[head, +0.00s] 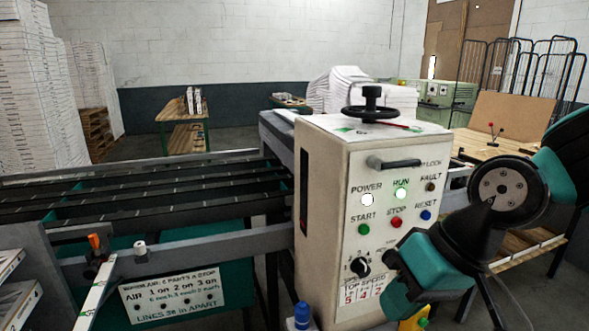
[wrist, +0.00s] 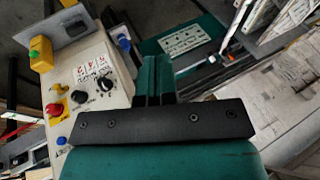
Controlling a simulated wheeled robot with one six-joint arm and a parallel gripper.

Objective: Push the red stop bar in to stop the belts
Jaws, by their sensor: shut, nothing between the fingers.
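The cream control cabinet (head: 350,170) stands at the centre of the head view, its face carrying lights, a green start button (head: 364,229), a red stop button (head: 396,222) and a speed dial (head: 362,265). No part is clearly a red stop bar. A narrow dark red strip (head: 304,190) runs upright on the cabinet's left side. The wrist view shows a red knob (wrist: 55,108) by a yellow part on the cabinet face. My gripper (wrist: 153,65) is shut and empty, apart from the knob. In the head view my arm hides the cabinet's lower right.
Belts (head: 150,195) run left from the cabinet behind a grey rail. A black handwheel (head: 371,103) sits on top, and a dark handle (head: 393,163) juts from the face. A yellow box (wrist: 41,55) shows in the wrist view. A blue-capped post (head: 302,314) stands low in front.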

